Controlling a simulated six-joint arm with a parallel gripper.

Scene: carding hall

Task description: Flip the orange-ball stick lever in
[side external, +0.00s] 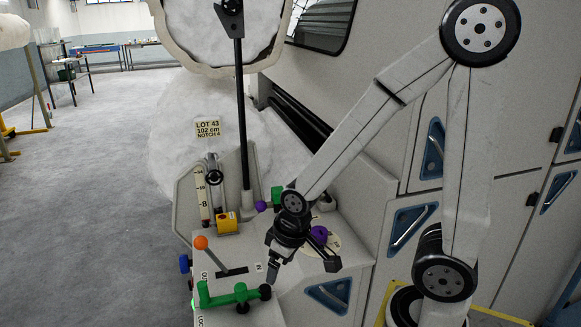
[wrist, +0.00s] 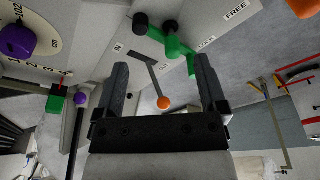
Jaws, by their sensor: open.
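The orange-ball stick lever (side external: 201,243) rises from a dark slot in the grey console top. Its stick leans left, toward the OUT label (side external: 205,275) and away from the IN label (side external: 259,267). My gripper (side external: 302,268) is open and empty, right of the lever and apart from it, fingers pointing down. In the wrist view the orange ball (wrist: 164,103) appears between the two fingers of my gripper (wrist: 161,65), nearer the palm edge in the picture; neither finger seems to touch it. The dark slot (wrist: 140,57) runs diagonally beyond the ball.
A green handle (side external: 240,293) with a black knob lies at the console front, close to my left finger. A purple knob (side external: 319,234) is behind my gripper. A yellow block (side external: 228,222) and a tall black lever (side external: 242,130) stand behind the orange ball. Air left of the console is clear.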

